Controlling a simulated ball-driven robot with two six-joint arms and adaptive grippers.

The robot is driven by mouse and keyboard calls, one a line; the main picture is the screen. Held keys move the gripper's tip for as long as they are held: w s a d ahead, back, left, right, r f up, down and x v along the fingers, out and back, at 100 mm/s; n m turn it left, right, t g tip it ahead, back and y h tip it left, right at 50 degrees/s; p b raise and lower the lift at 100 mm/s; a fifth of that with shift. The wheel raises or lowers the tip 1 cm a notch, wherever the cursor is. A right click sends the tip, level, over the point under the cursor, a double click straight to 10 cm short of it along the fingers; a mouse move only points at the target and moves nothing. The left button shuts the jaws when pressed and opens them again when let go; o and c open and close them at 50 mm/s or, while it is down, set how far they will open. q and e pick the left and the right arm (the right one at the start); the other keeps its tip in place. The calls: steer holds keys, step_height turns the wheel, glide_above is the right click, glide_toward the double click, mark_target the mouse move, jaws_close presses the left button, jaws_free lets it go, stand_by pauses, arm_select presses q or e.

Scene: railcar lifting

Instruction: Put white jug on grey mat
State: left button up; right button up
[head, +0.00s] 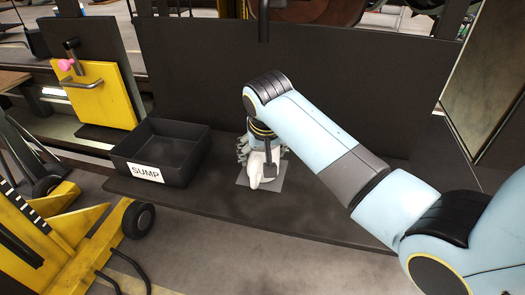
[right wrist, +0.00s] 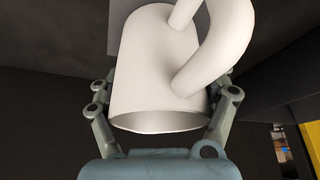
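The white jug (head: 262,168) is at the grey mat (head: 276,183), and its lower part overlaps the mat in the head view. Whether its base touches the mat is hard to tell. My right gripper (head: 263,150) is over the jug from above, with its fingers on both sides. In the right wrist view the jug (right wrist: 150,65) fills the space between the fingers of my right gripper (right wrist: 165,85), its open rim toward the camera and its handle at the upper right. The fingers look closed against its sides; the tips are partly hidden. My left gripper is not in view.
A black bin labelled SUMP (head: 160,152) stands on the dark bench (head: 220,208) left of the mat. A dark panel (head: 195,70) rises behind. A yellow plate with a handle (head: 103,95) is at the left. The bench front beside the mat is clear.

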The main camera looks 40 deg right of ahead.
steer(key=o, duration=0.5)
steer(key=shift+c, duration=0.2)
steer(key=b+v, duration=0.1)
steer(key=v, duration=1.1)
steer(key=shift+r, duration=0.15)
